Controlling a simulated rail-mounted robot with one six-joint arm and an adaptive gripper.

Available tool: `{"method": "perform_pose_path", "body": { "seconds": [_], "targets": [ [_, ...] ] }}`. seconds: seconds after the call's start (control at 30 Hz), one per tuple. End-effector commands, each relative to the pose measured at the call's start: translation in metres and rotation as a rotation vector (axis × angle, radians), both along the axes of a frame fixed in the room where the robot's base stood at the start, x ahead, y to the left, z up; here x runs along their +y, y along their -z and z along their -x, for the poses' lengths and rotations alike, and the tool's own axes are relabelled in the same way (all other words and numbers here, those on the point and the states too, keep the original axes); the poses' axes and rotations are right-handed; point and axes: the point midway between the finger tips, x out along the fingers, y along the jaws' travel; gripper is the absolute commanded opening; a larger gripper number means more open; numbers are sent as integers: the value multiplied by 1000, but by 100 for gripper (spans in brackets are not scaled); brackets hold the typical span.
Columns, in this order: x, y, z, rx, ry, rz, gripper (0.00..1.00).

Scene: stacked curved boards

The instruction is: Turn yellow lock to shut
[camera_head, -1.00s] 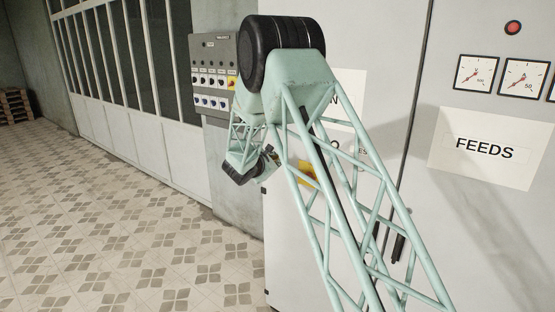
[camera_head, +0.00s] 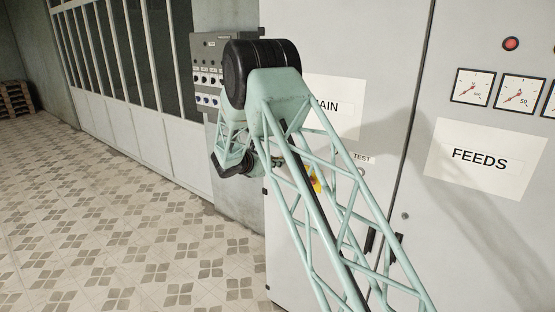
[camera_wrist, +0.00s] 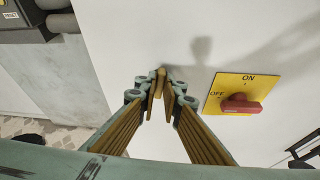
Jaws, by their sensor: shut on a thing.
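In the wrist view my gripper (camera_wrist: 160,96) points at a pale cabinet door, its padded fingers closed around a small yellowish-brown piece (camera_wrist: 160,75). This piece appears to be the yellow lock; its shape and turn are mostly hidden by the fingertips. To its right is a yellow plate (camera_wrist: 218,88) marked ON and OFF with a red handle (camera_wrist: 242,104) lying roughly sideways, apart from my gripper. In the head view part of the yellow plate (camera_head: 316,184) shows through my arm's lattice, and my gripper is largely hidden behind the arm.
The cabinet (camera_head: 300,235) carries a sign (camera_head: 345,104) partly reading MAIN, a TEST label (camera_head: 362,158), and a FEEDS sign (camera_head: 480,160) on the door to the right. A grey control panel (camera_head: 208,78) is on the wall at left. The tiled floor (camera_head: 130,230) is open.

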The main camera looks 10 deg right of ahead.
Motion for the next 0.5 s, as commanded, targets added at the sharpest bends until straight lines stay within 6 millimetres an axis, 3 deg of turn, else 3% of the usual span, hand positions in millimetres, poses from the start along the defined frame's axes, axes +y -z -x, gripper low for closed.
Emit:
{"method": "perform_pose_path", "body": {
  "seconds": [0.5],
  "targets": [
    [2, 0, -1, 96, -1, 89, 0]
  ]
}}
